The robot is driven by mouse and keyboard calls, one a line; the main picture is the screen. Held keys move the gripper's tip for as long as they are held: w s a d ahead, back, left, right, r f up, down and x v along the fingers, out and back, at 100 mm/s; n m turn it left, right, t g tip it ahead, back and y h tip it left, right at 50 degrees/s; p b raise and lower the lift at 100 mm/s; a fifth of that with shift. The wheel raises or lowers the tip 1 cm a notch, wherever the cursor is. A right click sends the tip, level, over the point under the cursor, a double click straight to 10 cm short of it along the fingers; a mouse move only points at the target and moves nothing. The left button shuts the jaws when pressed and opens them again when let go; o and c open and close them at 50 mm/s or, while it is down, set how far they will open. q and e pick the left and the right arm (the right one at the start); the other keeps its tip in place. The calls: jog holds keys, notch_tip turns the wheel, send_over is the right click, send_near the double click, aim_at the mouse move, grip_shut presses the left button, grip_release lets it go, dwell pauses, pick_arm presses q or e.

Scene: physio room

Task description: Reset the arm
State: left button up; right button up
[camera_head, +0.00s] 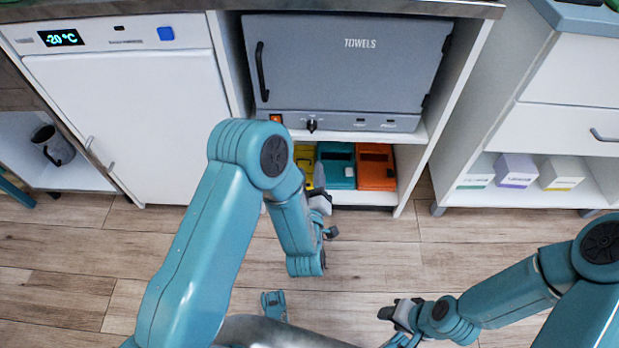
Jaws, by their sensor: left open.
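My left arm (205,240) comes in from the lower left, bends at a high elbow and drops toward the floor in front of the towel cabinet. My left gripper (327,216) is open, partly hidden by its own forearm, with nothing seen between its fingers. My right arm (510,295) reaches in from the lower right, low over the floor. My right gripper (393,318) points left near the bottom edge; it is small and partly cut off, so I cannot tell its jaw state.
A grey towel cabinet (350,65) sits above a shelf with yellow, teal (336,170) and orange (375,168) cases. A white freezer (130,120) stands left. A white drawer unit (565,130) with small boxes stands right.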

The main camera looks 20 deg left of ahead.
pick_arm(q)
jog(key=shift+v, duration=1.15)
